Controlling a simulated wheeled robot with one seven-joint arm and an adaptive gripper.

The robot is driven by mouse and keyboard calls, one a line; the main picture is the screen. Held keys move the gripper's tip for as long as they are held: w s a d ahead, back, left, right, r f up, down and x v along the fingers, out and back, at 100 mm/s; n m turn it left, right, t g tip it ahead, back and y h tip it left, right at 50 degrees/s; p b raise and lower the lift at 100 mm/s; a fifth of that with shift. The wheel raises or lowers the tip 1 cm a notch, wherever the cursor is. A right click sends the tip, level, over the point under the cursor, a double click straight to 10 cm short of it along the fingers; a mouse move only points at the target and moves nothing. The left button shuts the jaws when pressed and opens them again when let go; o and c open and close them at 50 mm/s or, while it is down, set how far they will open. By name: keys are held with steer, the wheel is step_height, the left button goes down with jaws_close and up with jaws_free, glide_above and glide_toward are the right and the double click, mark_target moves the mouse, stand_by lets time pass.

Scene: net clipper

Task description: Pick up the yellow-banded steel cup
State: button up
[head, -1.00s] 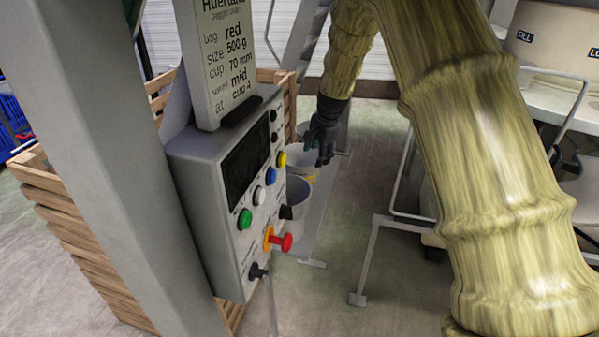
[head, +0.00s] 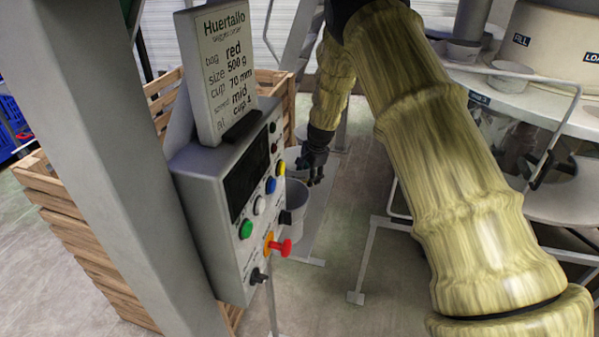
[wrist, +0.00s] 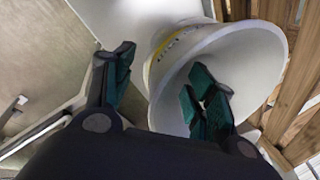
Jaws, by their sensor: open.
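The yellow-banded steel cup (wrist: 262,60) fills the upper right of the wrist view, its wide mouth facing the camera. Its yellow band (wrist: 166,44) shows on the outer wall at the upper left. My gripper (wrist: 160,88) is open. One finger is outside the cup at the left, and the other appears in front of or inside its mouth, so the near rim lies between them. Contact cannot be told. In the head view my gripper (head: 314,172) points down just beyond the control box and largely hides this cup.
A plain grey cup (head: 298,214) stands nearer, beside the control box (head: 218,212) with its buttons and red knob. A sign (head: 222,75) stands on the box. A wooden crate (head: 85,255) is at left. Machinery (head: 550,120) is at right. Open floor (head: 350,225) lies between.

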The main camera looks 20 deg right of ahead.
steer(key=shift+x, duration=0.8)
steer(key=shift+c, duration=0.3)
jaws_close()
steer(key=shift+r, duration=0.15)
